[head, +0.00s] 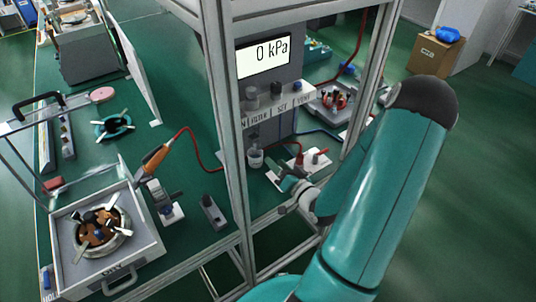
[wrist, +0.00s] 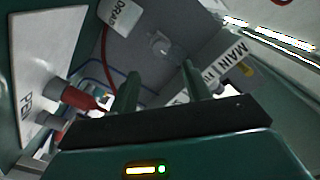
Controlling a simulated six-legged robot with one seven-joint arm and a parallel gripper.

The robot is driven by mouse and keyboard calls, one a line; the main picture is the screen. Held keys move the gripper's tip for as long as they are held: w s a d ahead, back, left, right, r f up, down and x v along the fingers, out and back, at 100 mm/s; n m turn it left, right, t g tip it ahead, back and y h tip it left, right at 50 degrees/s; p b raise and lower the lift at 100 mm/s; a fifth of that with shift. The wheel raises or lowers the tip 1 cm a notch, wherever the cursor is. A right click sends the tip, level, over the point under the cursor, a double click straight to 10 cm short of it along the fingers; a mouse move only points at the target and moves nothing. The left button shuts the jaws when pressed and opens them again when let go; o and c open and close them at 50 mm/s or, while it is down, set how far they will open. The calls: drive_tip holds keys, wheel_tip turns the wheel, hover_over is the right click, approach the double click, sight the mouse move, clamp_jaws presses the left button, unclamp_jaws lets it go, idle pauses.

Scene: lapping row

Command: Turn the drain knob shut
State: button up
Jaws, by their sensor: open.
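My gripper (wrist: 160,76) is open, its two dark green fingers apart with nothing visibly held between them. In the head view my gripper (head: 284,178) is low under the shelf of the pressure cabinet, partly hidden by its own wrist. A pale rounded piece (wrist: 164,45), perhaps the drain knob, shows just beyond and between the fingertips; I cannot tell whether they touch it. A clear cup (head: 255,158) stands under the shelf in the head view.
A white plate (wrist: 40,60) with red-and-grey fittings (wrist: 80,98) is close left of the fingers. A "MAIN" label (wrist: 228,66) is on the right. The cabinet reads 0 kPa (head: 263,55). A metal frame post (head: 232,150) stands left of my arm. A red hose (head: 190,140) lies nearby.

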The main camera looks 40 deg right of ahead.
drive_tip(key=s, duration=0.4)
drive_tip(key=shift+s+a, duration=0.15)
drive_tip(key=shift+s, duration=0.2)
